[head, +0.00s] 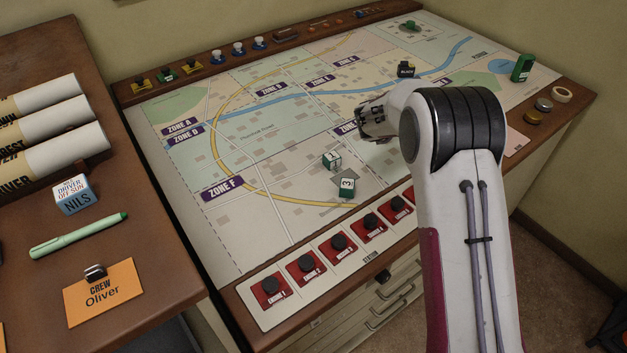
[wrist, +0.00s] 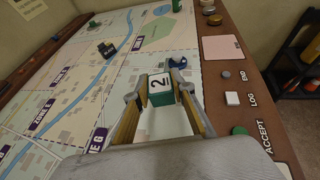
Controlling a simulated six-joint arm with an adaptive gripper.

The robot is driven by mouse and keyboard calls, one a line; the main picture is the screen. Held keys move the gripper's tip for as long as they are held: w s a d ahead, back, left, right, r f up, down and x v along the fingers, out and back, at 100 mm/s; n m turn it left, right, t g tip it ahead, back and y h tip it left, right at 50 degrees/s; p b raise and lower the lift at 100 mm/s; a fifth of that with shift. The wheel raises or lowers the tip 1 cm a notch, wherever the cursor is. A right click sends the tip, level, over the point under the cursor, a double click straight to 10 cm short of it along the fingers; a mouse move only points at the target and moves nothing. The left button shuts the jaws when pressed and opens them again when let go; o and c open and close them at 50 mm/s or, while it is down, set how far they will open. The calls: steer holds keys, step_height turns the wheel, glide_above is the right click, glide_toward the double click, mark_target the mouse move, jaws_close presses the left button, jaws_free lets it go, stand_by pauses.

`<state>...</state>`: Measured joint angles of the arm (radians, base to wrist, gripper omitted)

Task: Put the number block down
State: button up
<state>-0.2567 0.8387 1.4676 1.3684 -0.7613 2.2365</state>
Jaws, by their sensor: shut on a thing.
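My gripper (head: 366,123) is over the right half of the map board (head: 240,235) in the head view. In the wrist view, my gripper (wrist: 159,98) is shut on a white and green number block marked 2 (wrist: 160,88), held between its two fingers. That block is hidden in the head view, and I cannot tell whether it touches the board. Two other number blocks, marked 1 (head: 332,160) and 3 (head: 346,187), sit on the board near its lower middle, left of and below my gripper.
A black and yellow piece (head: 406,69) stands beyond my gripper, and a green block (head: 522,68) is at the far right. Red station switches (head: 338,244) line the front edge. The map's left part is clear.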

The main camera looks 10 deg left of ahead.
steer(key=s+a+n+t+y, duration=0.1)
steer(key=s+a, duration=0.4)
steer(key=a, duration=0.8)
steer(key=s+a+n+y, duration=0.1)
steer(key=s+a, duration=0.5)
steer(key=a, duration=0.6)
steer(key=s+a+m+h, duration=0.1)
steer(key=s+a+m, duration=0.15)
steer(key=s, duration=0.75)
steer(key=s+d+m+g+h, duration=0.2)
steer(key=s+d+h, duration=0.1)
steer(key=s+d, duration=0.2)
steer(key=shift+r+g, duration=0.15)
steer(key=shift+g, duration=0.25)
steer(key=shift+f, duration=3.15)
